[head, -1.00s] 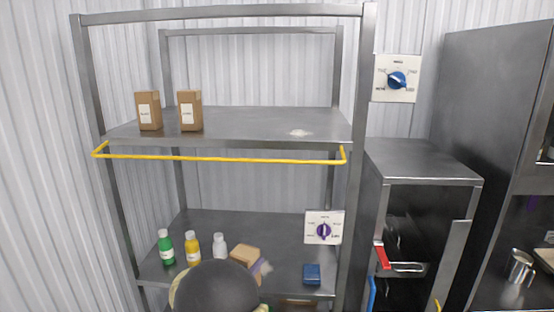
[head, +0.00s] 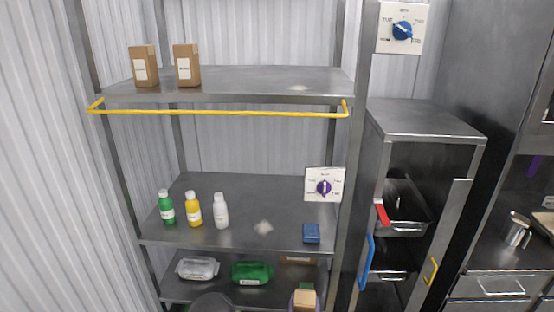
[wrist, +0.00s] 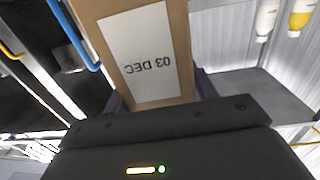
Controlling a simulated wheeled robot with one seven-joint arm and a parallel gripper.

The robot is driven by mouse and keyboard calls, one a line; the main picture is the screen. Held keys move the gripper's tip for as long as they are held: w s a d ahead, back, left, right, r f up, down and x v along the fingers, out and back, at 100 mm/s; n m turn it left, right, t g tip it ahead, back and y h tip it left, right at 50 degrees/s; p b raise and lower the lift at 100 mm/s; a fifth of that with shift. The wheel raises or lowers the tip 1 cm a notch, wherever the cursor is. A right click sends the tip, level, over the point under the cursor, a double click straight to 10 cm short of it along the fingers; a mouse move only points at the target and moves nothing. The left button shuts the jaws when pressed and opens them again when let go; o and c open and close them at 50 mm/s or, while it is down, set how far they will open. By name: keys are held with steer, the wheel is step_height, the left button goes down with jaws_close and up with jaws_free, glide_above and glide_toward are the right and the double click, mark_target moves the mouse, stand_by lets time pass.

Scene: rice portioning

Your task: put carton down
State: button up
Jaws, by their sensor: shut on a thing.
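My gripper (wrist: 160,98) is shut on a brown carton (wrist: 182,45), whose white label reads "03 DEC" upside down in the wrist view. Dark purple fingers show on both sides of the carton. In the head view the held carton (head: 304,300) is at the bottom edge, in front of the lower shelf and partly cut off. Two similar cartons, a left one (head: 144,67) and a right one (head: 187,66), stand upright on the top shelf (head: 240,82).
The middle shelf (head: 270,195) holds green, yellow and white bottles, a blue block (head: 311,233) and a pale patch (head: 263,227). Clear and green packs (head: 251,273) lie on the lower shelf. A yellow rail (head: 220,113) fronts the top shelf. A metal cabinet (head: 425,120) stands right.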

steer(key=s+d+f+n+y+b, duration=0.1)
steer(key=s+d+f+y, duration=0.1)
steer(key=s+d+f, duration=0.3)
steer(key=shift+s+d+f+n+y, duration=0.15)
steer(key=shift+d+f+n+y, duration=0.15)
steer(key=shift+d+f, duration=0.65)
steer(key=shift+d, duration=0.1)
